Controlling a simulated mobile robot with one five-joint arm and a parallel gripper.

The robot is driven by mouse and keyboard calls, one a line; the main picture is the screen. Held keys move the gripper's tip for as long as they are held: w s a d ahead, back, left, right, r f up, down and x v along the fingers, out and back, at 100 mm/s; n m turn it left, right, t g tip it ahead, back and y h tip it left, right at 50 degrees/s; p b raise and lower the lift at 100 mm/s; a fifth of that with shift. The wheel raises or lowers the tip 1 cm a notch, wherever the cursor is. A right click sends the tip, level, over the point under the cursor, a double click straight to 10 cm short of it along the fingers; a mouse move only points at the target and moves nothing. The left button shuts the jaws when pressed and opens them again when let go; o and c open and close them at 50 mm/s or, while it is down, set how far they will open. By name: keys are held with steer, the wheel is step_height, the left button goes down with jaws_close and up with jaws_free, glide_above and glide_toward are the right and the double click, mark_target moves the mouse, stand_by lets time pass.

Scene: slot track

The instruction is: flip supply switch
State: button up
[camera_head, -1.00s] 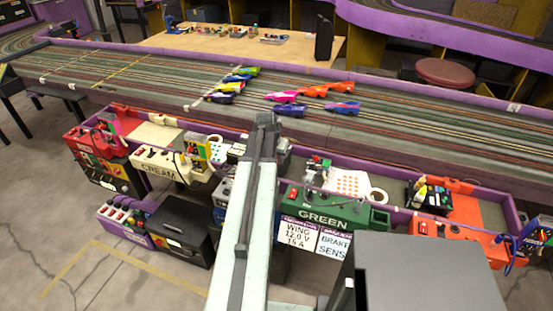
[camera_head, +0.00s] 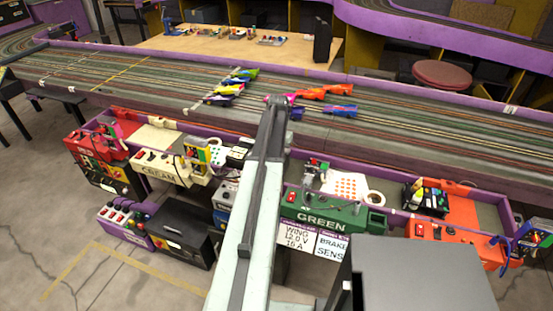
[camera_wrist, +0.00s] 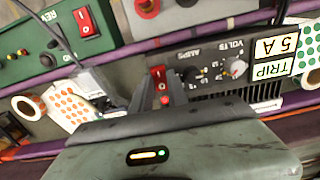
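In the wrist view a dark supply panel (camera_wrist: 215,62) carries AMPS and VOLTS labels, knobs and a red switch (camera_wrist: 159,73). A "TRIP 5 A" label (camera_wrist: 273,58) is at its right. My gripper (camera_wrist: 160,85) points at the panel, with one finger on each side of the red switch and a gap between them. Whether a finger touches the switch I cannot tell. In the head view my arm hides the gripper and this panel.
A second red rocker (camera_wrist: 87,20) is on a green panel at upper left in the wrist view. A tape roll (camera_wrist: 28,106) and dotted sheet (camera_wrist: 72,107) lie nearby. The slot track (camera_head: 420,130) with several cars runs behind; a purple rail (camera_head: 430,172) edges the shelf.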

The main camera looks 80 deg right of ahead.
steer(key=o, duration=0.4)
steer(key=shift+r, duration=0.1)
step_height(320, 180, up, 8)
steer(key=p, duration=0.7)
steer(key=shift+d+f+p, duration=0.15)
steer(key=shift+f+p, duration=0.05)
steer(key=shift+p, duration=0.2)
steer(key=shift+s, duration=0.1)
